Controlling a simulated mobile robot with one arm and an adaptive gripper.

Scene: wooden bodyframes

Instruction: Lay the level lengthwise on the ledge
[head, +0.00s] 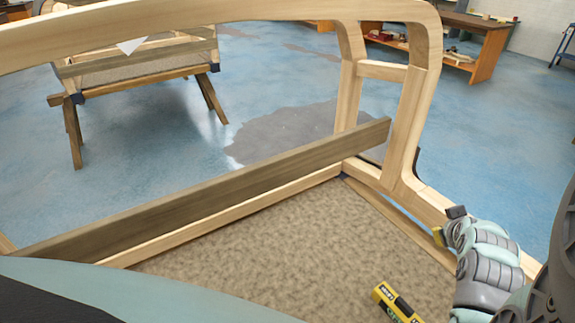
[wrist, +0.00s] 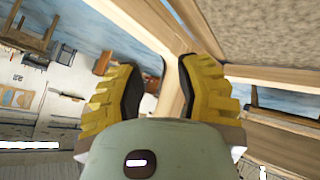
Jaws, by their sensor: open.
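The level (head: 398,305) is yellow with a black middle. It lies on the brown speckled floor panel (head: 270,245) of the wooden bodyframe, cut off by the bottom edge of the head view. My gripper (head: 447,224) is at the right side of the frame, above and beyond the level, apart from it. The level does not show in the wrist view. A long wooden rail (head: 220,188) runs along the frame's far side; I cannot tell which surface is the ledge.
The frame's upright posts (head: 408,125) and curved top beam (head: 200,14) rise behind and right of the floor panel. Another bodyframe on trestles (head: 135,75) stands at the back left. Workbenches (head: 470,40) are at the back right. Much of the floor panel is clear.

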